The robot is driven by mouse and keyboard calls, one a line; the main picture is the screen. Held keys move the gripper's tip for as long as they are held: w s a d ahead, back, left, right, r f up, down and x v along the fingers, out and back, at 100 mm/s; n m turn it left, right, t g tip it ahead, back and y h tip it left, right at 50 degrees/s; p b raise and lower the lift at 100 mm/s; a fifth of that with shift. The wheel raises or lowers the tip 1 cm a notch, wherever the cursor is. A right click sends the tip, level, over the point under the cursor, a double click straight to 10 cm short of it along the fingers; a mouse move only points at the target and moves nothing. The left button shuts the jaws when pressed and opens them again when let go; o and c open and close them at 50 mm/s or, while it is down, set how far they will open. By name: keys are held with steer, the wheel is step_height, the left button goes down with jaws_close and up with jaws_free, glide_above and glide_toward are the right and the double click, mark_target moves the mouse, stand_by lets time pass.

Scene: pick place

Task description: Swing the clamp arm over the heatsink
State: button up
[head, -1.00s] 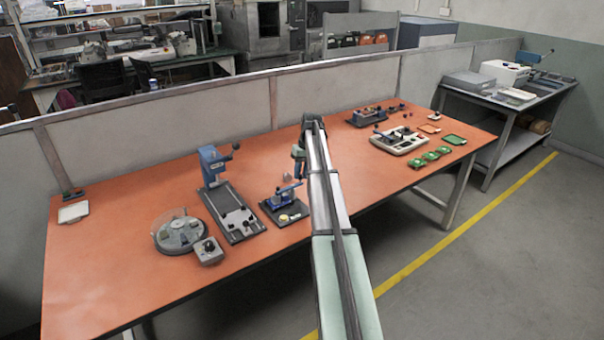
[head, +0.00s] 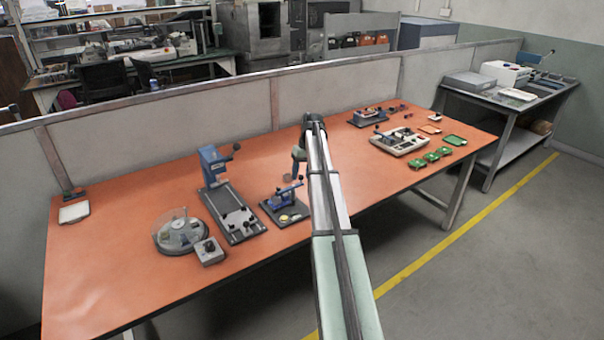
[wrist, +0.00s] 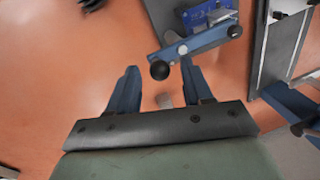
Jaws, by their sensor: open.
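The clamp fixture (head: 286,209) is a dark plate with a blue clamp on the orange table, left of my arm in the head view. Its clamp arm (wrist: 207,38) is a blue-grey bar in the wrist view, ending in a black ball knob (wrist: 159,71). My gripper (wrist: 158,76) is open; its two blue fingers lie either side of the knob in the picture. I cannot tell whether they touch it. In the head view my gripper (head: 297,165) is just above the fixture's far side. I cannot make out the heatsink for certain.
A blue press (head: 215,165) with a long base stands left of the fixture, beside a round clear-covered tray (head: 180,234) and a grey control box (head: 209,251). A white tray unit (head: 400,141) and green boards (head: 431,157) lie right. The table's left part is mostly clear.

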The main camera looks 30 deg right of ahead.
step_height(320, 180, up, 14)
steer(key=d, duration=0.2)
steer(key=shift+s+d+f, duration=0.25)
steer(key=shift+d, duration=0.1)
stand_by(0.5)
